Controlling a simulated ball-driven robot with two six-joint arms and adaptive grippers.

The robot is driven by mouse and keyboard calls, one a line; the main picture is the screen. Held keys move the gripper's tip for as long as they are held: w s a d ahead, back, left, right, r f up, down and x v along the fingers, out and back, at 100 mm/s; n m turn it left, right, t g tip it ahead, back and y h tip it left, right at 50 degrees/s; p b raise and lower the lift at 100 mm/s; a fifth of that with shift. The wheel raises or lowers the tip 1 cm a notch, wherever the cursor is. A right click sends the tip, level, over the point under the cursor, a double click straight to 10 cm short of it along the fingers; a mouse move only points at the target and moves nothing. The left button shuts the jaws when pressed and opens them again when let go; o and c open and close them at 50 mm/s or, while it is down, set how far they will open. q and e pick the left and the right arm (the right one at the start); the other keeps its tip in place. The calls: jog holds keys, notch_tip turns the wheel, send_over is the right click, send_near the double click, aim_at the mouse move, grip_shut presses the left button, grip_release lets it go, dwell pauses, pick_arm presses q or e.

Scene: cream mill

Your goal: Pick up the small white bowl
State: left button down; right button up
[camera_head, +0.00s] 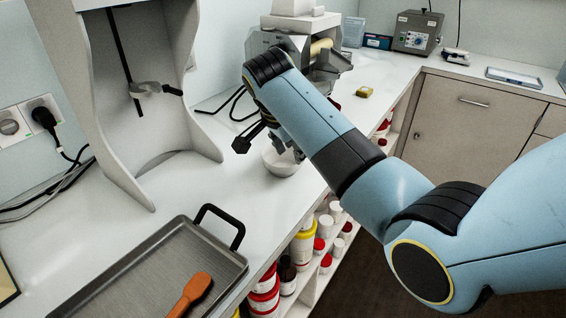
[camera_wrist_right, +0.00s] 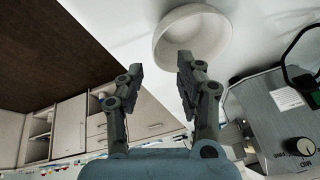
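The small white bowl (camera_head: 281,168) stands upright on the white counter, close to its front edge and partly behind my right arm. It also shows in the right wrist view (camera_wrist_right: 192,38) at the top. My left gripper is not in view.
A grey metal tray (camera_head: 118,268) with an orange spatula (camera_head: 192,294) lies at the front left. A tall grey stand (camera_head: 150,60) rises on the left. A metal mill (camera_head: 325,70) stands behind my arm. Jars (camera_head: 264,290) fill shelves below the counter edge.

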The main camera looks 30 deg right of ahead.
aim_at(296, 170)
jog(key=x, duration=0.6)
jog(key=shift+s+f+p, duration=0.1)
jog(key=shift+p, duration=0.3)
jog(key=shift+a, duration=0.1)
jog(key=shift+c, duration=0.2)
grip_shut()
